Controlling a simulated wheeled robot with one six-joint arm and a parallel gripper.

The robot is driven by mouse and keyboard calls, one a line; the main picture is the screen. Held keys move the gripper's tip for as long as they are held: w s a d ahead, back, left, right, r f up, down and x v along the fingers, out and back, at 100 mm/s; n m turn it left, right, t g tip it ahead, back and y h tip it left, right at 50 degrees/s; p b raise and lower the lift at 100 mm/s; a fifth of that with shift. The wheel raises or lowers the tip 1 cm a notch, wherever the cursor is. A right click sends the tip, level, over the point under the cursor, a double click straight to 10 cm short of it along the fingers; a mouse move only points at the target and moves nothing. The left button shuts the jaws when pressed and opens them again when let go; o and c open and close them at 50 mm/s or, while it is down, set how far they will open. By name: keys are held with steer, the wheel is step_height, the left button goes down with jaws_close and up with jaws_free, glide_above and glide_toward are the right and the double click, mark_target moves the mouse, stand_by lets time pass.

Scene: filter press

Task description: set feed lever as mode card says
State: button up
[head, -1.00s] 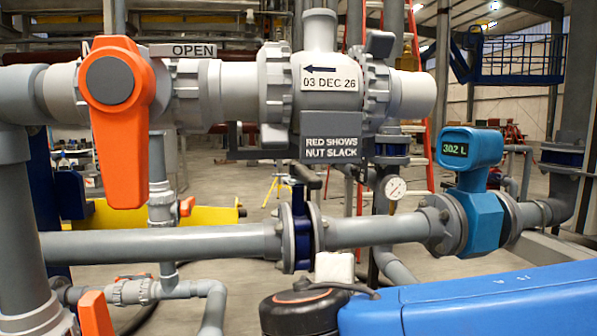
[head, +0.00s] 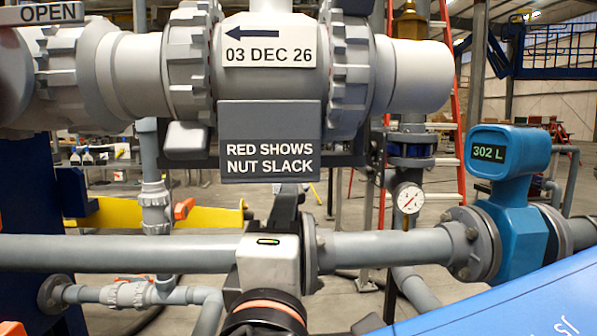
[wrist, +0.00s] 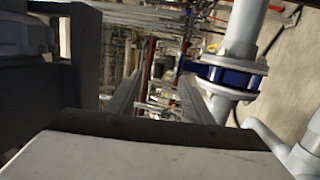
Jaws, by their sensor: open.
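No card naming a mode is readable, and I cannot tell which handle is the feed lever. An OPEN plate (head: 50,13) shows at the top left of the head view; the large orange lever beside it is out of frame. The valve body on the upper pipe carries a white label (head: 267,45) with a left arrow and "03 DEC 26". Below it is a grey plate (head: 269,142) reading "RED SHOWS NUT SLACK". My gripper (wrist: 160,97) is open and empty in the wrist view, its fingers apart. In the head view my wrist covers part of the lower pipe's blue valve, which shows in the wrist view (wrist: 228,76).
A blue flow meter (head: 510,200) reading 302 L sits on the lower pipe (head: 120,253) at right. A round gauge (head: 408,198) is left of it. A small orange handle (head: 183,208) shows at left. A dark block (wrist: 35,90) fills the wrist view's left side.

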steer(key=shift+x, duration=4.2)
steer(key=shift+f, duration=0.1)
steer(key=c, duration=0.8)
